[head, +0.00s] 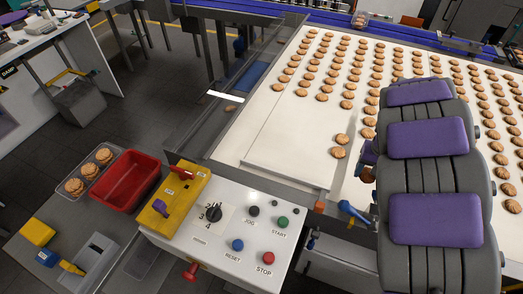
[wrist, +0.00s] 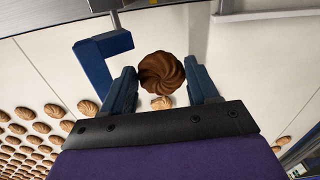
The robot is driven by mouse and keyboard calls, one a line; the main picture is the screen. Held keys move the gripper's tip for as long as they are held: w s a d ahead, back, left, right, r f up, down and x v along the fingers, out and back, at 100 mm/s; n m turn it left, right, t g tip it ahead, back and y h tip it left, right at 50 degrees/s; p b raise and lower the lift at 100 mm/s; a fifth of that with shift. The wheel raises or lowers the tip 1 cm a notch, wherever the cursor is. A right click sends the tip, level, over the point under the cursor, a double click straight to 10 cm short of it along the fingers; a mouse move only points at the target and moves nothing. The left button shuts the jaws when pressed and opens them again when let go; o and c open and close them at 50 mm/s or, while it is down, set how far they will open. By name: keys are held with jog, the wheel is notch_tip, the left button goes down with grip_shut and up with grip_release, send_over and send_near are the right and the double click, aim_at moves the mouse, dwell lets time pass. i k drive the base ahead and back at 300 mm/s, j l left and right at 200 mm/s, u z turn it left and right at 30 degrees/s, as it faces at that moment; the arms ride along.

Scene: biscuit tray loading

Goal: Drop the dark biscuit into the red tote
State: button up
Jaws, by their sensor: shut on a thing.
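The dark brown swirled biscuit (wrist: 161,74) is between the two blue fingers of my gripper (wrist: 161,70) in the wrist view. The fingers are shut on its sides. A pale belt surface lies beyond it. In the head view my grey and purple arm hides the biscuit and most of my gripper. The red tote (head: 112,196) stands at the lower left of the head view, left of the control panel and well apart from my arm. Its visible inside looks empty.
The white belt (head: 262,150) carries rows of light biscuits. A clear tray (head: 70,193) of light biscuits stands left of the tote. Between belt and tote are the control panel (head: 222,240) with knobs and buttons, and a yellow box (head: 178,200). A blue bracket (wrist: 95,62) stands beside my gripper.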

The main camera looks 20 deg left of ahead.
aim_at(138, 184)
jog(key=l+u, duration=0.2)
jog(key=u, duration=0.3)
jog(key=l+u, duration=0.2)
jog(key=u, duration=0.25)
jog(key=k+l+u, duration=0.15)
jog(key=u, duration=0.35)
jog(key=k+l+u, duration=0.15)
jog(key=u, duration=0.3)
jog(key=k+l+u, duration=0.1)
jog(key=u, duration=0.4)
jog(key=i+j+u, duration=0.1)
jog(key=i+j, duration=0.4)
jog(key=i+j+z, duration=0.2)
jog(key=i+z, duration=0.15)
jog(key=i+j+z, duration=0.4)
jog(key=i, duration=0.15)
jog(key=l, duration=0.05)
